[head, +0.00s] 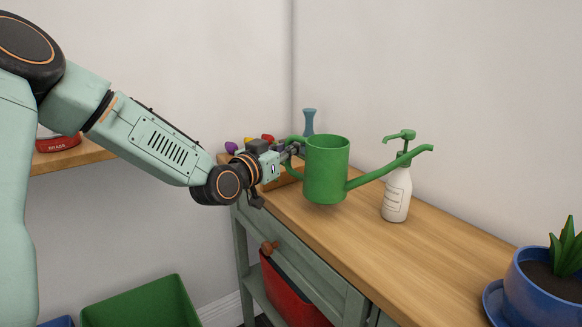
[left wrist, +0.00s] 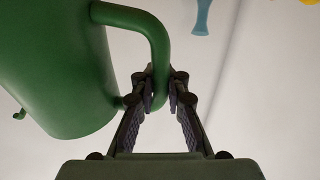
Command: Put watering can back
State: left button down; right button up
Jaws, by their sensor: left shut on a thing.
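The green watering can (head: 326,172) is upright, with its long spout pointing right, above the left part of the wooden cabinet top (head: 430,249). My left gripper (head: 294,152) is shut on its handle, on the can's left side. In the left wrist view the can's body (left wrist: 62,70) fills the upper left and its handle (left wrist: 150,30) runs down between the fingers of the left gripper (left wrist: 162,88). The can seems to be held just above the top, but I cannot tell the gap exactly. My right gripper is not in view.
A blue vase (head: 309,122) and small colourful items stand behind the can. A blue pot with a plant (head: 545,290) is at the right. A red bin (head: 290,290) sits below the drawer.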

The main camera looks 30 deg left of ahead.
aim_at(287, 165)
pick_arm(q)
jog(key=shift+s+d+f+b, duration=0.1)
jog(key=shift+f+b, duration=0.2)
jog(key=shift+f, duration=0.15)
notch_tip(287, 165, down, 2)
jog(key=shift+f+b, duration=0.2)
jog(key=shift+b, duration=0.4)
jog(key=shift+w+f, duration=0.25)
jog(key=shift+w, duration=0.1)
jog(key=shift+s+d+r, duration=0.1)
jog(key=shift+s+r, duration=0.05)
jog(key=shift+s, duration=0.05)
jog(key=c, duration=1.8)
grip_release()
jog(key=shift+f, duration=0.25)
jog(key=o, duration=0.4)
jog(key=shift+o, duration=0.2)
